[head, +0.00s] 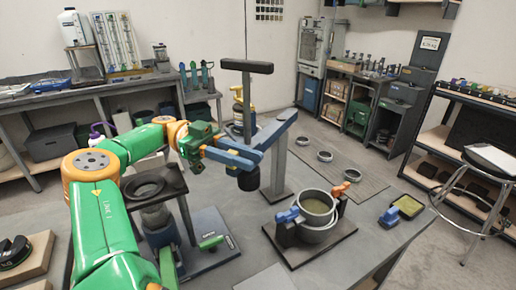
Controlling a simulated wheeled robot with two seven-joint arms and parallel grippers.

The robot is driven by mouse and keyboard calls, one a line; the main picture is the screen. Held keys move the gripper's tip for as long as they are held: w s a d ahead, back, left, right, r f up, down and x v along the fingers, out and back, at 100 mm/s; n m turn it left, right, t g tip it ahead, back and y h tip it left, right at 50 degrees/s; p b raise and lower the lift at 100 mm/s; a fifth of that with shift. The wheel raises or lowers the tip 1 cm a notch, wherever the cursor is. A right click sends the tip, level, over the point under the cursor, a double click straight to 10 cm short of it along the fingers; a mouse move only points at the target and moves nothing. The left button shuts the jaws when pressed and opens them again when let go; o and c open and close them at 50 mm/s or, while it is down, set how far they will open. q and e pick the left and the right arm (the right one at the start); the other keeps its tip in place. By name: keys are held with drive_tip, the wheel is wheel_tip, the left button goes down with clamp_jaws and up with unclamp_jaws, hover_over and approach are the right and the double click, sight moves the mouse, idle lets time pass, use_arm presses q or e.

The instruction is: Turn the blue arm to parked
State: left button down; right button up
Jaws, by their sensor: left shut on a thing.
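The blue arm (276,131) lies across the top of a grey post (278,172) beyond the middle of the table. It slants from its far right end down toward the near left. My left gripper (246,159) reaches in from the left, at the near end of the blue arm. Its jaws are shut on the blue arm's near end. A dark round knob (248,180) hangs below the jaws. The exact contact is partly hidden by the fingers. Any parked mark is too small to make out. My right gripper is not in view.
A pot with blue and orange clamps (318,207) stands on a dark board at the front right. A green-handled lever (211,242) is on a plate at front left.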

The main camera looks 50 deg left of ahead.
use_arm(q)
drive_tip(key=shift+s+f, duration=0.1)
drive_tip(key=shift+f, duration=0.1)
drive_tip(key=c, duration=1)
unclamp_jaws()
drive_tip(key=shift+a+r, duration=0.1)
drive_tip(key=shift+r, duration=0.1)
drive_tip(key=s+d+r+p, duration=0.2)
drive_tip(key=s+d+r, duration=0.7)
drive_tip(key=r, duration=0.3)
drive_tip(key=shift+s+d+r, duration=0.2)
drive_tip(key=shift+d+r, duration=0.2)
drive_tip(key=shift+d, duration=0.35)
